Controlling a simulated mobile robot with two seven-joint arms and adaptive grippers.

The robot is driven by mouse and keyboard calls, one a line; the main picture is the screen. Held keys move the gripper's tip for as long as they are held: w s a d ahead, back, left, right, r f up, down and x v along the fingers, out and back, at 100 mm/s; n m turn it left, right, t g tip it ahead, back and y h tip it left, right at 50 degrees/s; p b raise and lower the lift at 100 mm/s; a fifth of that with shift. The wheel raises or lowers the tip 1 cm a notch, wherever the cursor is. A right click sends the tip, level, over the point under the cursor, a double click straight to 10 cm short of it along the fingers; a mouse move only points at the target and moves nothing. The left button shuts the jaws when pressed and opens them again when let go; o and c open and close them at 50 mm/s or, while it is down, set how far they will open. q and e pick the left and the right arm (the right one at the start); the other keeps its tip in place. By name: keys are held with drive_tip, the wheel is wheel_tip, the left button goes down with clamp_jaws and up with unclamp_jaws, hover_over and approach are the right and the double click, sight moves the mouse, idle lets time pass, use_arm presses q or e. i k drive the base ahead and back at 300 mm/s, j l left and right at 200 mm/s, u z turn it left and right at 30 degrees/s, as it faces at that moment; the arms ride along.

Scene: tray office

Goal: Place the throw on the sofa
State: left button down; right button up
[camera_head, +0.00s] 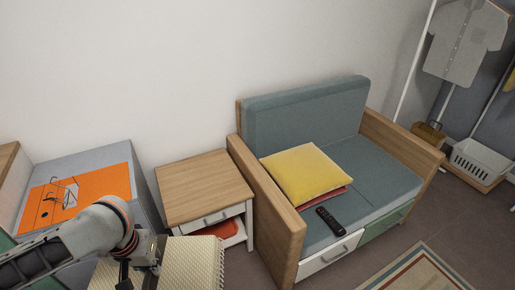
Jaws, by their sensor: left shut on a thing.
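The throw (195,264) is a cream, ribbed cloth with a fringe along its right edge, at the bottom of the head view. My left gripper (141,277) is shut on it at its left part, and the throw's lower part is cut off by the frame. It is left of the sofa, in front of the side table. The sofa (378,163) has blue-grey cushions and wooden arms and stands against the wall. My right gripper is not in view.
A yellow cushion (306,174) lies over a red one on the sofa's left seat, with a black remote (330,221) in front. The right seat is clear. A wooden side table (204,187) stands left of the sofa, beside a grey cabinet (90,158) with an orange top panel.

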sight(377, 172)
drive_tip(key=i+l, duration=0.2)
drive_tip(key=l, duration=0.4)
drive_tip(key=i+l, duration=0.25)
drive_tip(key=l, duration=0.4)
drive_tip(key=i+l+u, duration=0.1)
drive_tip(key=l, duration=0.5)
drive_tip(key=i+l, duration=0.3)
drive_tip(key=l, duration=0.35)
drive_tip(key=i+l, duration=0.2)
drive_tip(key=l, duration=0.4)
drive_tip(key=i+l, duration=0.2)
drive_tip(key=l, duration=0.45)
drive_tip(key=i+l+u, duration=0.1)
drive_tip(key=l, duration=0.55)
drive_tip(key=i+l, duration=0.25)
drive_tip(key=l, duration=0.4)
